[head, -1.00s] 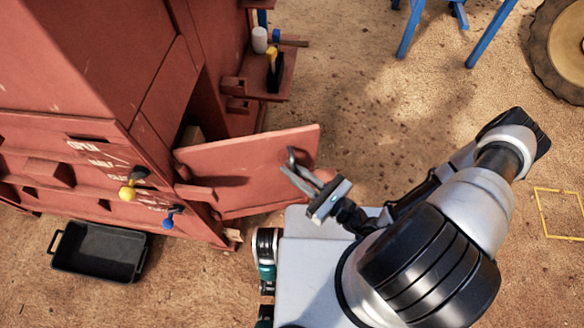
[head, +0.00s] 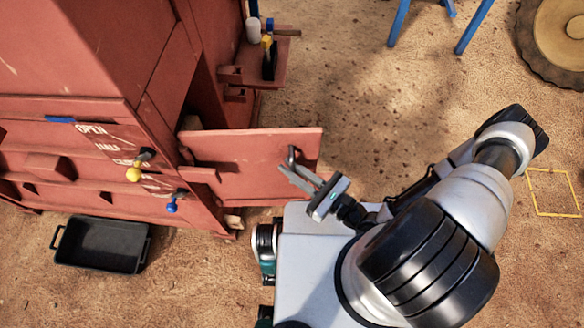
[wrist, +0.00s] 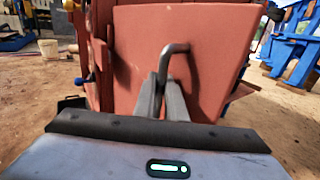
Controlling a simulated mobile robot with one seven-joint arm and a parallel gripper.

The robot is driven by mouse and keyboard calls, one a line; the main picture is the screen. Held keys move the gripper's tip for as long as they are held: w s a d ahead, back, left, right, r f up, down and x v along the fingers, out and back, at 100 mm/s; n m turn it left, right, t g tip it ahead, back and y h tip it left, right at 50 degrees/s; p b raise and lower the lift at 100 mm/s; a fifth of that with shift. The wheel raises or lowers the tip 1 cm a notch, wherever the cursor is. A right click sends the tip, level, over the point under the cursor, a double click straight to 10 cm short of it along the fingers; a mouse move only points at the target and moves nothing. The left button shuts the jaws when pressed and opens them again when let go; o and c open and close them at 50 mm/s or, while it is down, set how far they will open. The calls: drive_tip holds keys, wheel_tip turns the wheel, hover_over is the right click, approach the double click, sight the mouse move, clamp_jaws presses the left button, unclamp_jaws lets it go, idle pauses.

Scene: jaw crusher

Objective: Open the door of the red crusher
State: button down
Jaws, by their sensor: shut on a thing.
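The red crusher (head: 95,60) stands at the left in the head view. Its red door (head: 235,160) is swung out from the side, with a dark opening visible behind it. A bent grey metal handle (head: 292,157) sits near the door's free edge; it also shows in the wrist view (wrist: 171,50). My gripper (head: 294,172) is at the handle, its fingers closed around the handle's lower part. In the wrist view the two fingers (wrist: 163,82) meet at the handle, in front of the door (wrist: 215,45).
A yellow-knobbed lever (head: 134,174) and a blue-knobbed lever (head: 172,206) stick out from the crusher's front. A black tray (head: 100,245) lies on the ground below. A small shelf (head: 262,65) holds tools. Open dirt lies right of the door; blue legs (head: 470,28) and a wheel (head: 555,40) stand beyond.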

drive_tip(key=c, duration=1.8)
unclamp_jaws()
drive_tip(key=v, duration=1.7)
drive_tip(key=shift+s+d, duration=0.1)
drive_tip(key=shift+d, duration=0.1)
drive_tip(key=shift+r, duration=0.1)
